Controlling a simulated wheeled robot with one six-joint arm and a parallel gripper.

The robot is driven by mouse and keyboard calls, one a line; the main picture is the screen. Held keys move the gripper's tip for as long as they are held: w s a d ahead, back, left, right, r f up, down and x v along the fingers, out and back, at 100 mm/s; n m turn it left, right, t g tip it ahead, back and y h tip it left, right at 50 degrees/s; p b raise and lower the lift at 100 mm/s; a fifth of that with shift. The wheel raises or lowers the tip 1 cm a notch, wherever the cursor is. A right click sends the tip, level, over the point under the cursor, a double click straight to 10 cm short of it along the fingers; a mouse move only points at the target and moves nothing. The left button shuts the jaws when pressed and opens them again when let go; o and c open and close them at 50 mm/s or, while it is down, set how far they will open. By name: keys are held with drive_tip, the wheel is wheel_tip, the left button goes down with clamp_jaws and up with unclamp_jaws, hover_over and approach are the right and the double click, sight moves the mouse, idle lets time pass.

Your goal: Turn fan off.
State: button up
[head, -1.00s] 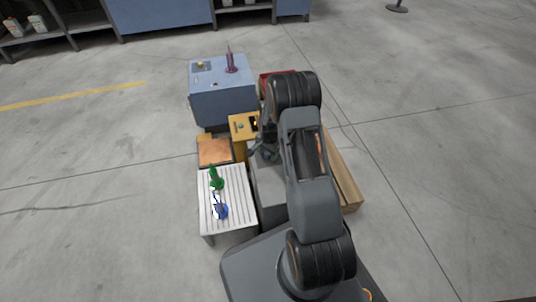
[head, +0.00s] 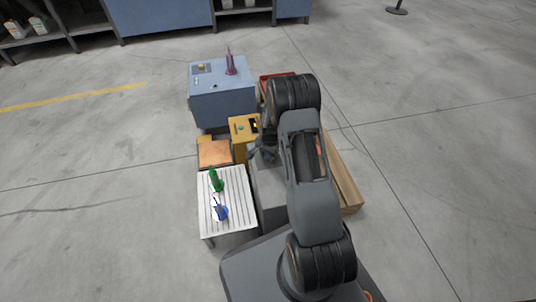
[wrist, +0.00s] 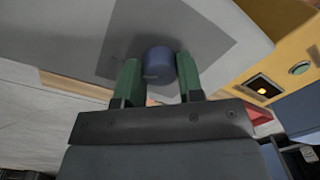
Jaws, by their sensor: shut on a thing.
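My gripper (wrist: 158,63) has two green fingers, one on each side of a dark blue round knob-like piece (wrist: 159,72) in the wrist view, and is shut on it. Behind the piece is a grey panel (wrist: 205,40). In the head view my arm mostly hides this spot. A yellow box (head: 238,122) stands just left of my gripper in the head view; in the wrist view it is at the right (wrist: 285,50). It carries a dark switch with an orange-lit part (wrist: 263,88) and a green round button (wrist: 299,69). I cannot make out a fan.
A slatted white table (head: 236,205) holds a green bottle (head: 216,181) and a blue item (head: 221,212). A blue cabinet (head: 225,108) with a purple object (head: 231,64) stands behind. An orange-topped stand (head: 214,153) and wooden beams (head: 345,180) are near.

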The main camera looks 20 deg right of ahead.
drive_tip(key=n+p, duration=0.1)
drive_tip(key=n, duration=0.6)
drive_tip(key=shift+p, duration=0.4)
drive_tip(key=n, duration=0.3)
drive_tip(key=shift+n+g, duration=0.3)
drive_tip(key=n, duration=0.3)
drive_tip(key=shift+n+p, duration=0.3)
drive_tip(key=shift+p, duration=0.1)
drive_tip(key=n, duration=0.5)
drive_tip(key=shift+n+g+p, duration=0.3)
drive_tip(key=shift+n+p, duration=0.15)
drive_tip(key=shift+n, duration=1.85)
drive_tip(key=o, duration=0.9)
drive_tip(key=shift+w, duration=0.1)
